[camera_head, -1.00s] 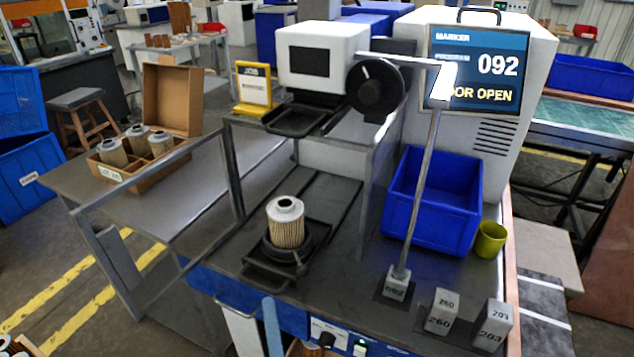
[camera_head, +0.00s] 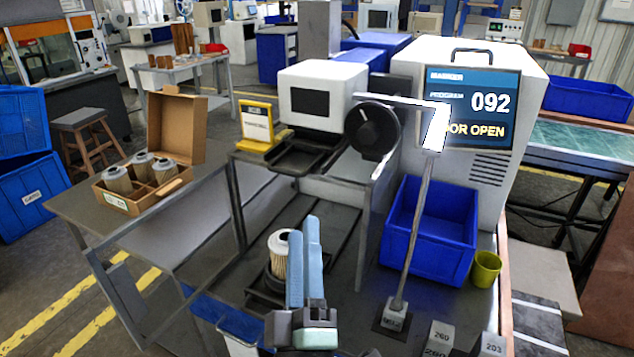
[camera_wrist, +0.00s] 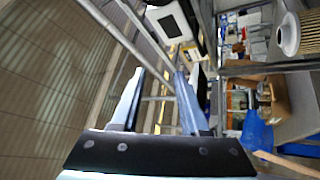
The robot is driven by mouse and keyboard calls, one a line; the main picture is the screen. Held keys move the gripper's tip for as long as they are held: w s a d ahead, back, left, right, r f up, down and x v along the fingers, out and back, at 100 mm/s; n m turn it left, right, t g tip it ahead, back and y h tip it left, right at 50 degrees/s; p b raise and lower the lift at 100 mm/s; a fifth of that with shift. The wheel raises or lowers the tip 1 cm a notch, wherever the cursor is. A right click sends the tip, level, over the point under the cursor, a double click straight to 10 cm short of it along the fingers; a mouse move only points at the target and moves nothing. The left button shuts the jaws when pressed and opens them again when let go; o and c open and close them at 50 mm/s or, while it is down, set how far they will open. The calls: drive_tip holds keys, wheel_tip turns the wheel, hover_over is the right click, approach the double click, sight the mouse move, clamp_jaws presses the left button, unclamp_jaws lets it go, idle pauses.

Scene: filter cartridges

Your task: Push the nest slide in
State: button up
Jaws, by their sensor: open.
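The nest slide (camera_head: 257,296) is a dark plate at the front of the marker's bay, largely hidden behind my gripper. A pleated filter cartridge (camera_head: 279,258) with a white cap stands upright in its nest; its right side is covered by my fingers. The cartridge also shows at the top right of the wrist view (camera_wrist: 311,32). My gripper (camera_head: 304,232) has two blue fingers pointing up and away, in front of and right of the cartridge in the head view. It is open with nothing between its fingers.
A blue bin (camera_head: 430,232) and a yellow-green cup (camera_head: 486,268) stand to the right. A cardboard box (camera_head: 140,203) with several cartridges sits on the left table.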

wheel_tip(320, 180, up, 8)
drive_tip(key=d+m+t+h+p, duration=0.1)
drive_tip(key=m, duration=0.2)
drive_tip(key=shift+w+d+f+h, duration=0.15)
drive_tip(key=shift+w+d+h, duration=0.05)
drive_tip(key=shift+d+h, duration=0.15)
